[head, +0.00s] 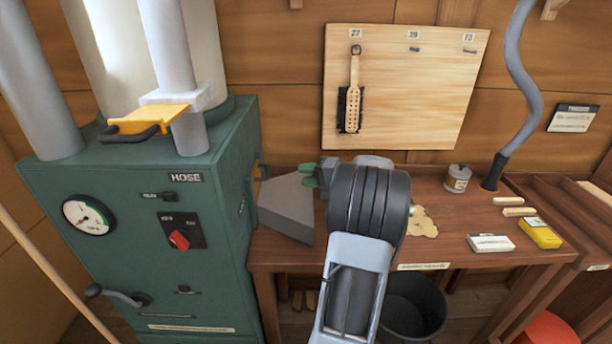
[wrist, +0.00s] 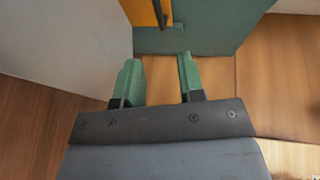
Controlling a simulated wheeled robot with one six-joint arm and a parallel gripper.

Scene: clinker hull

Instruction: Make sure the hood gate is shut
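An orange plate at the right side of the green cabinet, beside the grey wedge-shaped hood (head: 287,205), may be the hood gate (head: 257,172); no label for it is readable. In the wrist view the orange plate (wrist: 143,12) shows at the top with a dark handle, cut off by the frame edge. I cannot tell whether it is shut. My gripper (head: 314,177) is above the bench by the hood. In the wrist view its green fingers (wrist: 158,75) are apart with nothing between them, short of the plate.
A second orange gate (head: 150,120) sticks out of a pipe collar above the label HOSE. The green cabinet (head: 140,260) has a gauge and red knob. On the bench (head: 430,185) are a tin (head: 457,179), sawdust, small boxes and a hose end. A bucket (head: 412,305) stands below.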

